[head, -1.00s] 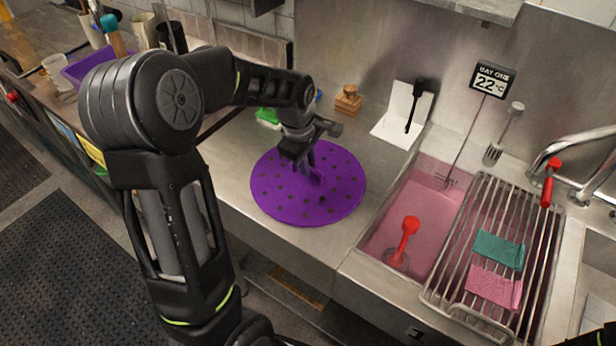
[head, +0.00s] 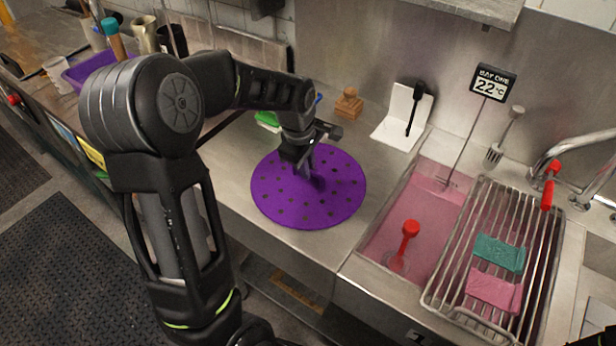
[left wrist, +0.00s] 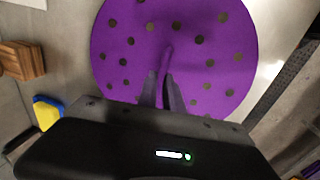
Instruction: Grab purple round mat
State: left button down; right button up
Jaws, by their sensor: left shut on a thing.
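The purple round mat (head: 290,205) with dark spots lies on the steel counter, left of the pink sink. It also fills the upper middle of the left wrist view (left wrist: 215,60). The rest of the mat looks flat on the counter.
A sink basin (head: 378,247) of pink liquid holds a red-handled tool (head: 409,230). A wire rack (head: 462,240) carries green and pink cloths. Behind the mat stand a wooden stamp (head: 348,102) and a white card (head: 392,133). A purple bin (head: 75,74) is at far left.

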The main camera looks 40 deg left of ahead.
pick_arm(q)
jog(key=shift+r, duration=0.1)
notch_tip(320, 180, up, 8)
jog(key=p, duration=0.5)
jog(key=shift+p, duration=0.35)
jog(key=shift+r+b, duration=0.3)
jog(key=shift+r, duration=0.65)
